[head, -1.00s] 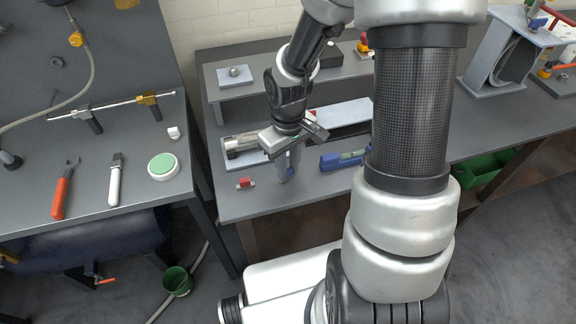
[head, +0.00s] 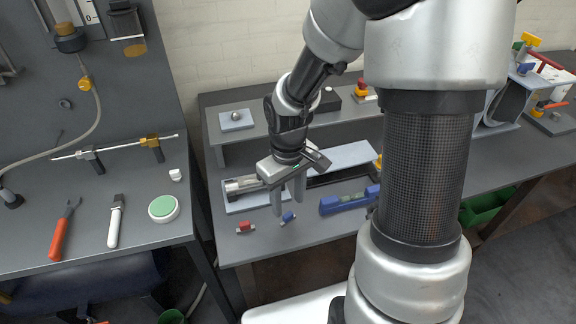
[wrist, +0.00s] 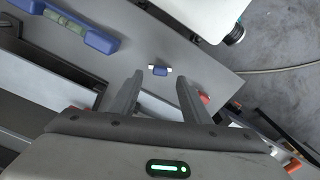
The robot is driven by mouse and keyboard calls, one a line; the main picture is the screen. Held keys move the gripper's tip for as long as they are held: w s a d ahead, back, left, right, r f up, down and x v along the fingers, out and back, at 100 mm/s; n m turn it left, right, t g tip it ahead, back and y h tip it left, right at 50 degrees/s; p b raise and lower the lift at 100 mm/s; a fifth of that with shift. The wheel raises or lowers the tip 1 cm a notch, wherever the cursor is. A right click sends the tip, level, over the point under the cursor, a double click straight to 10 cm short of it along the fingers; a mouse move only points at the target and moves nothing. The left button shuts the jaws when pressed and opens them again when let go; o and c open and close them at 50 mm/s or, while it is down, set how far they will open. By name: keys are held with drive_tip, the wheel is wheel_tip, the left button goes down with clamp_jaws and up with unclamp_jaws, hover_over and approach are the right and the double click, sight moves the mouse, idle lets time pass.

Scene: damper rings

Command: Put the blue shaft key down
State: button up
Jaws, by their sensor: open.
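A red shaft key (head: 245,227) lies just left of the blue one. A blue level (head: 349,201) lies to the right. Behind the gripper is a light tray (head: 238,204) with a metal cylinder (head: 243,185). The bench's front edge is close.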

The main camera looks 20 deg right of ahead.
wheel_tip(320, 180, up, 12)
drive_tip(key=p, duration=0.1)
drive_tip(key=shift+r+p, duration=0.2)
drive_tip(key=shift+p, duration=0.2)
drive_tip(key=shift+c, duration=0.3)
clamp_jaws()
idle(1.2)
